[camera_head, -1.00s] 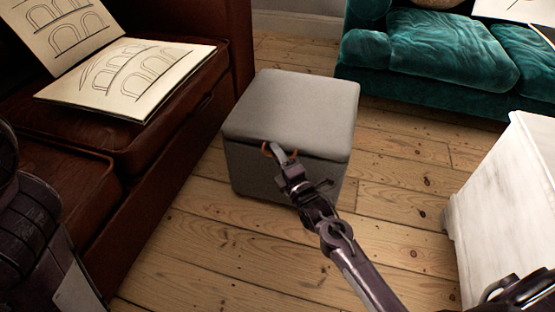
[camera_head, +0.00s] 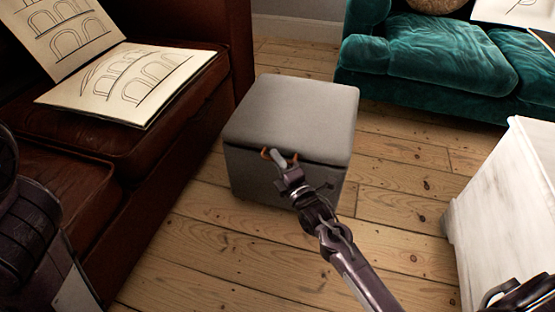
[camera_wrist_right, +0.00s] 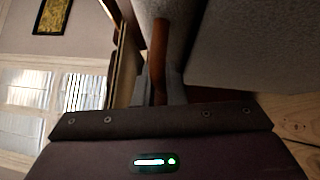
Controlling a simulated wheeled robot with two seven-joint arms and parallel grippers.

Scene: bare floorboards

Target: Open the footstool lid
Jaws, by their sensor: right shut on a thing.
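The grey fabric footstool (camera_head: 245,172) stands on the floorboards in the middle of the head view. Its padded lid (camera_head: 295,105) lies on top and looks down, with a dark seam under its front edge. A brown strap handle (camera_head: 265,154) is at the lid's front edge. My right gripper (camera_head: 279,160) is at this strap. In the right wrist view the strap (camera_wrist_right: 160,50) runs down between the fingers, and the gripper is shut on it. The gripper hides the strap's middle. My left gripper is out of view.
A brown leather sofa (camera_head: 165,170) with an open sketchbook (camera_head: 130,80) stands close at left. A teal sofa (camera_head: 440,60) is behind at right. A white cabinet (camera_head: 505,200) is at the right edge. Bare floorboards (camera_head: 400,180) lie between.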

